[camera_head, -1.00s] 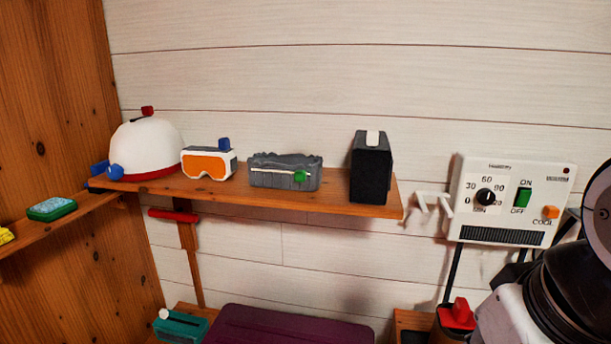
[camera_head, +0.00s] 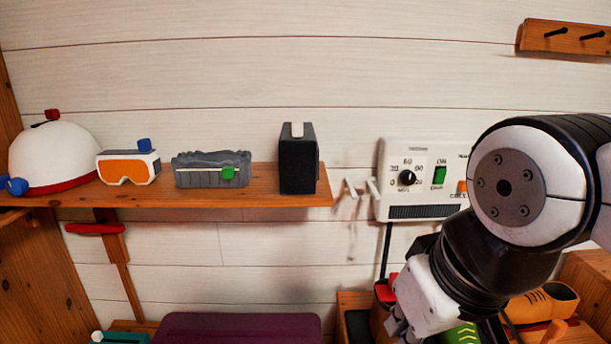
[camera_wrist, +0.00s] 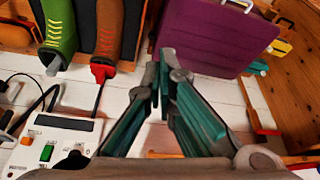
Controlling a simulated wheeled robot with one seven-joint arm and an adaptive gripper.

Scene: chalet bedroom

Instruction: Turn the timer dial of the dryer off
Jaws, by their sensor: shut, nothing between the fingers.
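The dryer is a white control box (camera_head: 424,211) on the plank wall, right of the shelf. Its black timer dial (camera_head: 407,178) sits on a numbered scale; the pointer's exact angle is too small to read. A green ON/OFF switch (camera_head: 439,175) is right of the dial. My arm covers the box's right side. My gripper (camera_wrist: 160,78) is shut and empty, with its fingertips together. In the wrist view the box (camera_wrist: 62,122) is at the lower left, beside the gripper and apart from it. In the head view the gripper is low, below the box, and partly cut off.
A wooden shelf (camera_head: 250,199) holds a helmet (camera_head: 55,158), goggles (camera_head: 128,167), a grey item (camera_head: 210,170) and a black box (camera_head: 298,165). White hooks (camera_head: 358,187) stick out just left of the dryer. A purple case (camera_head: 240,328) and boots (camera_wrist: 110,28) are below.

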